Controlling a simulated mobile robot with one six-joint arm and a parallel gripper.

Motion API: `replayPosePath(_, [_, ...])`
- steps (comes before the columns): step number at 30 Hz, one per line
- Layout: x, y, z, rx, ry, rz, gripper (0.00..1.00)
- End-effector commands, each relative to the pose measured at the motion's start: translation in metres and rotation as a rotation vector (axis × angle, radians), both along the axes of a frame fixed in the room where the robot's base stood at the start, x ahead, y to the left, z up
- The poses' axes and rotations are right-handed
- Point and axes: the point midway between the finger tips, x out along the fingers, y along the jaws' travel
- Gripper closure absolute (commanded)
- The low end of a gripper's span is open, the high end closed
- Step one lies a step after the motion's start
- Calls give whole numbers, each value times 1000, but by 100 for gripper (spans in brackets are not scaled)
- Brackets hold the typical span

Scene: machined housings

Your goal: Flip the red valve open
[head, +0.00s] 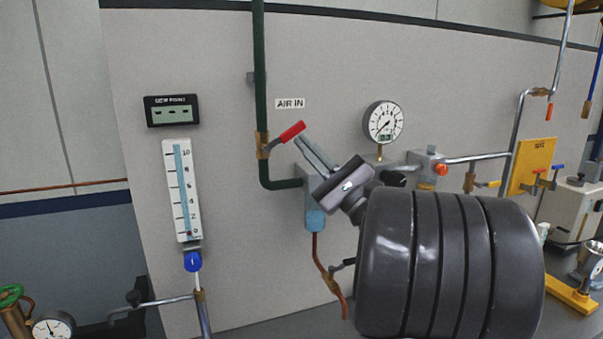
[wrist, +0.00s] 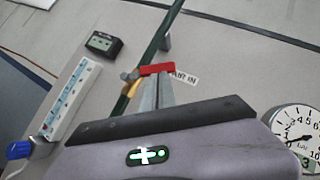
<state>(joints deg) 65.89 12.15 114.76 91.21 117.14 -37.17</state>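The red valve handle (head: 292,132) sits on a brass valve body (head: 262,146) on the dark green vertical pipe (head: 260,80). The handle points right and slightly up, across the pipe. My gripper (head: 303,142) comes from the lower right, with its fingertips just below and right of the handle's free end. In the wrist view the red handle (wrist: 156,69) lies across the end of my gripper's fingers (wrist: 157,84). The two fingers lie close together and look shut, with nothing seen between them. I cannot tell whether the tips touch the handle.
An "AIR IN" label (head: 290,103) is right of the pipe. A blue-grey filter unit (head: 316,219) hangs below my fingers. A pressure gauge (head: 383,122) is to the right, and a flow tube (head: 182,190) and dew point display (head: 171,110) are to the left.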

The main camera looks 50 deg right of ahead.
Motion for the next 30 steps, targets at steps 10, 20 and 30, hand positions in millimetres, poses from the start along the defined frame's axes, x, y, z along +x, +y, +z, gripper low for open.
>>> replayPosePath(10, [2,4,24,-290,158,-1,100])
replayPosePath(20, [8,14,45,-557,305,0,100])
replayPosePath(30, [14,25,56,-761,419,0,100])
